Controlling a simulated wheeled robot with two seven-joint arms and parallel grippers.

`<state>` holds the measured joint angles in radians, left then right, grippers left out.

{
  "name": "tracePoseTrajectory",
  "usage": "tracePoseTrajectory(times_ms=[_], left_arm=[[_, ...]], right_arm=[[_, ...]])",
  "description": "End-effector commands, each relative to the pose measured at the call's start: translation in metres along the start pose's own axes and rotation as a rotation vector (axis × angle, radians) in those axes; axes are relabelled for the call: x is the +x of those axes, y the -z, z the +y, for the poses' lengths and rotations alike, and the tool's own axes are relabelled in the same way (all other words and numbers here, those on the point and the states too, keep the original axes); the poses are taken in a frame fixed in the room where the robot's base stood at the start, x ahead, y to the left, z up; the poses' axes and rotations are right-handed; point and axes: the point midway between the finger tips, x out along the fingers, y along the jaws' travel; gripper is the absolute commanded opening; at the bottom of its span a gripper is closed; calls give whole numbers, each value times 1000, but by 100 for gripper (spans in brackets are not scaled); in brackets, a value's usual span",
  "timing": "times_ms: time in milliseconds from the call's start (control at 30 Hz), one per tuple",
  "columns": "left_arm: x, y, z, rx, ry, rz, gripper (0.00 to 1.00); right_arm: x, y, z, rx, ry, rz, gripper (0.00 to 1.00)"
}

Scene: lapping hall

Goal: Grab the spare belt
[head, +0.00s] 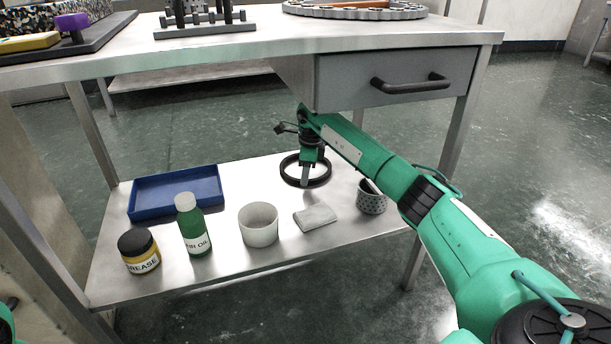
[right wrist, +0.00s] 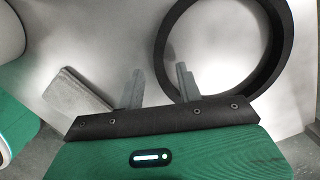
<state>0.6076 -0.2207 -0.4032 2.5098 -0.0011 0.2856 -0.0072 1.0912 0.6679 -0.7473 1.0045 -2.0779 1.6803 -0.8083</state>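The spare belt looks to be the black ring (head: 289,179) lying flat on the lower shelf. In the right wrist view the belt (right wrist: 278,48) fills the upper right. My right gripper (head: 305,181) points down at the belt, reaching in under the drawer. In the right wrist view its two fingers (right wrist: 160,72) are apart with nothing clamped between them. The belt's left wall lies just beyond the gap between the fingertips, and the right finger overlaps the ring's near left edge. Whether a finger touches it I cannot tell. My left gripper is not seen.
On the shelf stand a blue tray (head: 142,213), a grease jar (head: 140,252), a green oil bottle (head: 194,232), a white cup (head: 258,228), a pale block (head: 316,217) and a perforated cup (head: 371,199). The drawer (head: 350,82) and tabletop (head: 250,48) hang above.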

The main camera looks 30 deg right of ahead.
Motion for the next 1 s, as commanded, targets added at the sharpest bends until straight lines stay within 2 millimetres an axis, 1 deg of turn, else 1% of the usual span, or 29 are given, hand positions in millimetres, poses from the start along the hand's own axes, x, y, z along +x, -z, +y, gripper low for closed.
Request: tracePoseTrajectory(times_ms=[33,100,367,400,467,500,533,567,867,1000], left_arm=[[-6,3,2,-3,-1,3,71],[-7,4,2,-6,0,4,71],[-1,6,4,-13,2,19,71],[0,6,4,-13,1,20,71],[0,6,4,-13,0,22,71],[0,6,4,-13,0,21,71],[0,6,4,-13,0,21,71],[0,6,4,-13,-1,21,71],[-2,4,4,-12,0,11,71],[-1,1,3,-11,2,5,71]], right_arm=[[11,1,0,0,-1,0,36],[14,0,0,0,-1,-1,36],[13,0,0,0,0,-1,36],[13,0,0,0,0,-1,28],[13,0,0,0,0,-1,16],[13,0,0,0,0,-1,8],[13,0,0,0,0,-1,2],[13,0,0,0,0,0,0],[12,0,0,0,1,-1,0],[8,0,0,0,1,-1,0]])
